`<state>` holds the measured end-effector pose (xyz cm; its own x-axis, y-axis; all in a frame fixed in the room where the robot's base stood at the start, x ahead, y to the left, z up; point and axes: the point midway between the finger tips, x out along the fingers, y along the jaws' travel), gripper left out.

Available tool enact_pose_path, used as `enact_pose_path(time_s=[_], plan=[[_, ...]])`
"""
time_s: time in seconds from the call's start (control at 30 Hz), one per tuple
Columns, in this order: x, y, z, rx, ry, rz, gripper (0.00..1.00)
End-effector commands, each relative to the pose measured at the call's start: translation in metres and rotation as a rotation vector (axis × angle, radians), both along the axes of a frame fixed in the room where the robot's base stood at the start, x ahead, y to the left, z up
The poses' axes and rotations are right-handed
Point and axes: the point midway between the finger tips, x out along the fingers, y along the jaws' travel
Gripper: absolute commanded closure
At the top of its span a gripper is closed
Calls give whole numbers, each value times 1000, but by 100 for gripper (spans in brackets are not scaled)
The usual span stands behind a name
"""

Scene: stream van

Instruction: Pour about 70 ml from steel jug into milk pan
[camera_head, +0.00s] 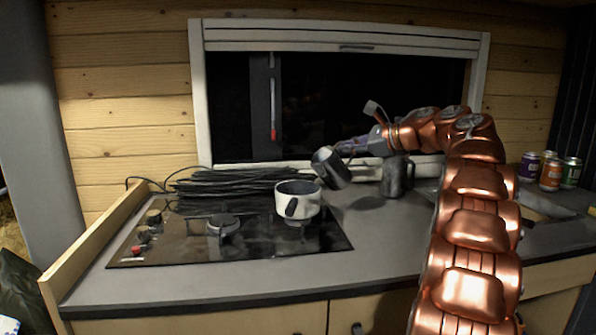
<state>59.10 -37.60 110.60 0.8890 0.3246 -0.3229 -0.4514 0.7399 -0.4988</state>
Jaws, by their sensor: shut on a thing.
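The milk pan (290,190) is white with a dark handle facing the front, and stands on the right part of the hob. My gripper (350,147) is shut on the steel jug (333,170), a grey metal vessel. The jug is held above the counter, just right of the pan and near its rim. It is tilted, with its mouth end towards the pan on the left. I cannot tell whether jug and rim touch. No stream of liquid is visible, and the contents of both vessels cannot be made out.
A second grey metal jug (394,178) stands upright on the counter under my arm. Dark cables (235,185) lie behind the black hob (170,245). Several cans (550,174) stand at the far right. The counter front (370,265) is clear.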

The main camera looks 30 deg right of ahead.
Motion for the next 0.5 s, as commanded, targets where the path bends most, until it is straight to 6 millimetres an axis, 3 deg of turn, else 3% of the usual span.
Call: enact_pose_path(time_s=[0.03,0.5], plan=[[0,5,11,-31,0,0,100],[2,14,22,-179,21,-2,100]])
